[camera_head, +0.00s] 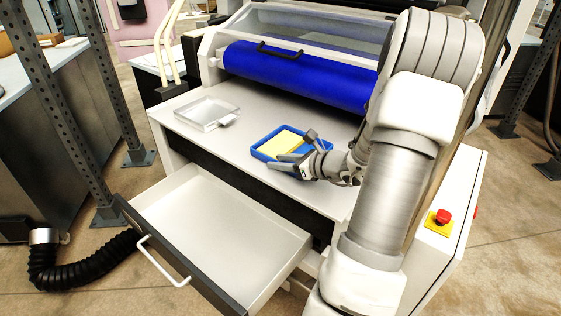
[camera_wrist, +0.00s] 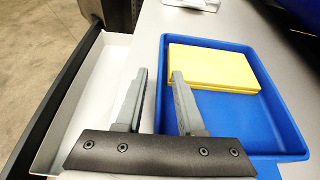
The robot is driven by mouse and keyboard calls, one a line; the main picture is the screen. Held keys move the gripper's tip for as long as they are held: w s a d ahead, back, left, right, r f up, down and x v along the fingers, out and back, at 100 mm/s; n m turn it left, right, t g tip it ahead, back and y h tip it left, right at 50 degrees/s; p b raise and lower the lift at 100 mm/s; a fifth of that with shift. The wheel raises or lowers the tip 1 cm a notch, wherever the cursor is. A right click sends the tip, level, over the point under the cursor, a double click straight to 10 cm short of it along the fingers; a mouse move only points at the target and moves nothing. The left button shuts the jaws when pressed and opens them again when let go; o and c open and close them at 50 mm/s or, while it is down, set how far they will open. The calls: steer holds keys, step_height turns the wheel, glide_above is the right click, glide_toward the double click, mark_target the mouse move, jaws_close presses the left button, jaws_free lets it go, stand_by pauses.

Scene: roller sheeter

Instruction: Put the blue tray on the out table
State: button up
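The blue tray (camera_head: 258,153) lies on the light deck (camera_head: 235,140) in front of the blue roller, with a yellow block (camera_head: 285,142) in it. In the wrist view the blue tray (camera_wrist: 283,125) fills the right side and the yellow block (camera_wrist: 212,66) lies at its far end. I cannot tell how low the fingertips are. I cannot tell which surface is the out table.
A clear tray (camera_head: 207,114) with a handle stands on the deck's left. An open, empty drawer (camera_head: 215,225) juts out below the deck. The blue roller (camera_head: 300,75) lies behind. A red stop button (camera_head: 443,215) is at right. Metal posts (camera_head: 75,100) stand left.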

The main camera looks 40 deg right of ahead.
steer(key=shift+r, duration=0.15)
steer(key=p+v, duration=0.1)
steer(key=v, duration=1.1)
steer(key=shift+s+p, duration=0.1)
steer(key=shift+p, duration=0.2)
